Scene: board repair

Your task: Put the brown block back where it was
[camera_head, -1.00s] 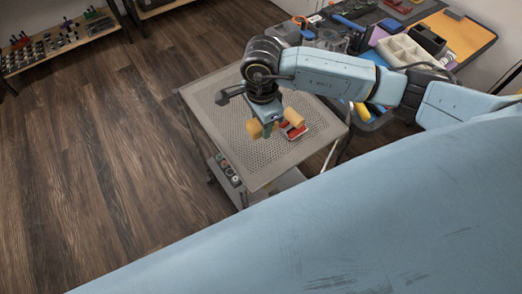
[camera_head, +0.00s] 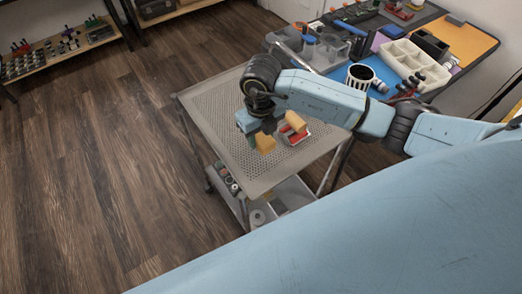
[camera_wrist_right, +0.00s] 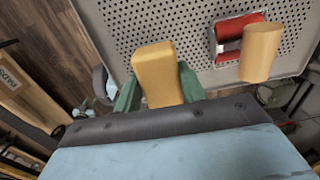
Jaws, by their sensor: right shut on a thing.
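My right gripper (camera_head: 264,132) is shut on a tan-brown block (camera_head: 264,143) above the perforated top of a metal cart (camera_head: 215,110). In the right wrist view the block (camera_wrist_right: 155,68) sits between the two green fingers (camera_wrist_right: 158,92) and sticks out past their tips. A second tan piece, rounded like a cylinder (camera_wrist_right: 260,50), stands to the right of the gripper beside a red roll (camera_wrist_right: 240,27) in a metal holder. Whether the held block touches the cart top is unclear. My left gripper is not in view.
A workbench behind the cart holds a striped mug (camera_head: 360,75), a cream divided tray (camera_head: 407,61), a clear bin (camera_head: 325,48) and an orange mat (camera_head: 465,42). The cart's left part is bare. A lower shelf (camera_head: 285,197) holds small items.

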